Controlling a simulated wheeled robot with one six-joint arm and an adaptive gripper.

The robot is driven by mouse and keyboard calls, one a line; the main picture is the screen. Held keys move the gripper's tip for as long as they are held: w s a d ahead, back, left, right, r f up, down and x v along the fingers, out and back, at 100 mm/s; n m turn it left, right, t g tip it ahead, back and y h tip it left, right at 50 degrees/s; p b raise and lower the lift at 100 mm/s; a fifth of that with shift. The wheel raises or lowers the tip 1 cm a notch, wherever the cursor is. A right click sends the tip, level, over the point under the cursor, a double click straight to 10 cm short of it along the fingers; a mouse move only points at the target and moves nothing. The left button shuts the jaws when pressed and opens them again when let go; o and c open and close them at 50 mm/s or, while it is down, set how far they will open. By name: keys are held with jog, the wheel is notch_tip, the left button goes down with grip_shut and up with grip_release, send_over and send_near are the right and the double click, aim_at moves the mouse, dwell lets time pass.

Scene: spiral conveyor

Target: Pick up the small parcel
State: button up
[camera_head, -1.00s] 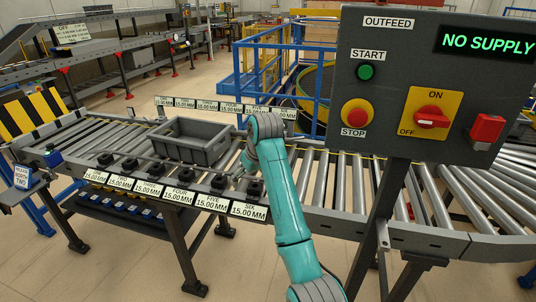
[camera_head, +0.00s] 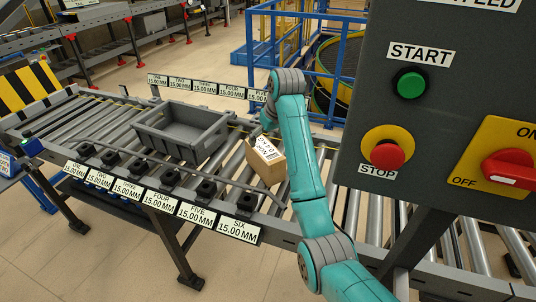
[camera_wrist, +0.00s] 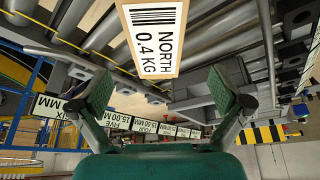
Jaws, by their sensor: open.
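A small brown cardboard parcel (camera_head: 264,160) with a printed label sits tilted on the roller conveyor, right of the grey tote. In the wrist view the parcel (camera_wrist: 152,38) is cut off by the top edge; its white label reads "NORTH 0.4 KG" with a barcode. My gripper (camera_wrist: 161,92) is open, with its two padded fingers spread apart and nothing between them. The parcel lies above the finger gap in the wrist view. In the head view my teal arm reaches over the conveyor, and the gripper is mostly hidden behind its wrist.
An empty grey tote (camera_head: 181,134) stands on the rollers. Black stop blocks and numbered "15.00 MM" plates (camera_head: 160,201) line the conveyor's near edge. A control panel (camera_head: 440,110) with a green start and red stop button stands close on the right. Blue railing (camera_head: 300,45) is behind.

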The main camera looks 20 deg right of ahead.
aim_at(264, 153)
jog(key=x, duration=1)
jog(key=shift+d, duration=0.3)
jog(key=shift+s, duration=0.1)
jog(key=shift+f, duration=0.25)
